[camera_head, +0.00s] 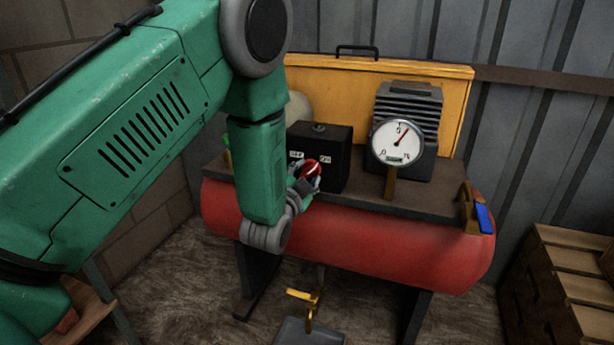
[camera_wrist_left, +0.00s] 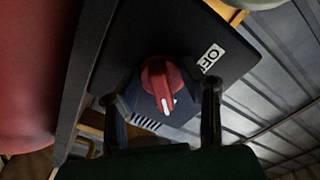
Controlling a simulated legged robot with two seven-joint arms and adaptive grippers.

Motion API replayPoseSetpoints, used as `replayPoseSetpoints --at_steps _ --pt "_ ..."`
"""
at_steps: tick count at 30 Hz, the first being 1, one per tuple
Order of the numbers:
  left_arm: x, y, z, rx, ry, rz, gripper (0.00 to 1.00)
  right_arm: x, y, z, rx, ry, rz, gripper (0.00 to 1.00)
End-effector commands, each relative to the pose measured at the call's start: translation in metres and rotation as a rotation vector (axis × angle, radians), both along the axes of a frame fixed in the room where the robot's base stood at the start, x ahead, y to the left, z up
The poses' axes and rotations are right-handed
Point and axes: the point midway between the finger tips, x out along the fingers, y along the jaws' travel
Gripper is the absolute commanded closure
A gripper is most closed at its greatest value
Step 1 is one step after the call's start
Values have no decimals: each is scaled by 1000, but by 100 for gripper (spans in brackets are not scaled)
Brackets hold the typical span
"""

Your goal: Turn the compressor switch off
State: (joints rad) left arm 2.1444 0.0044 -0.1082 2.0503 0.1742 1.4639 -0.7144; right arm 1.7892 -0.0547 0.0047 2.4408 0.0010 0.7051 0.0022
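The red compressor switch (camera_head: 312,169) is a round knob on the front of a black box (camera_head: 334,145), with an OFF label (camera_head: 296,154) on the left and an ON label (camera_head: 325,160) on the right. In the left wrist view the knob (camera_wrist_left: 157,80) has a white mark pointing down the picture, away from the OFF label (camera_wrist_left: 210,58). My left gripper (camera_head: 306,187) is at the knob. In the left wrist view its two dark fingers (camera_wrist_left: 162,95) stand apart on either side of the knob, with gaps visible. My right gripper is not in view.
The box stands on the red compressor tank (camera_head: 350,244), beside a pressure gauge (camera_head: 397,142) and a dark motor (camera_head: 420,105). A blue-handled valve (camera_head: 484,218) is at the tank's right end. Wooden crates (camera_head: 565,285) stand at right. A corrugated wall is behind.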

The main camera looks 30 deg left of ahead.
Motion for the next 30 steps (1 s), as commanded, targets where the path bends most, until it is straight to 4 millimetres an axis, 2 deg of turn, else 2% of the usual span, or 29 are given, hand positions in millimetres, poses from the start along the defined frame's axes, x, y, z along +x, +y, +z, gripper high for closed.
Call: replayPoseSetpoints --at_steps 2,3,6,20,30 --pt "0 0 0 0 0 0 66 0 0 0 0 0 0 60" --pt "0 0 0 0 0 0 69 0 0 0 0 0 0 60" --pt "0 0 0 0 1 -1 100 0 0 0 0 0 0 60" --pt "-1 -1 -1 -55 -8 -2 100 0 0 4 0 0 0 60" --pt "-1 -2 -2 -295 -62 0 100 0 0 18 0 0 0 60"
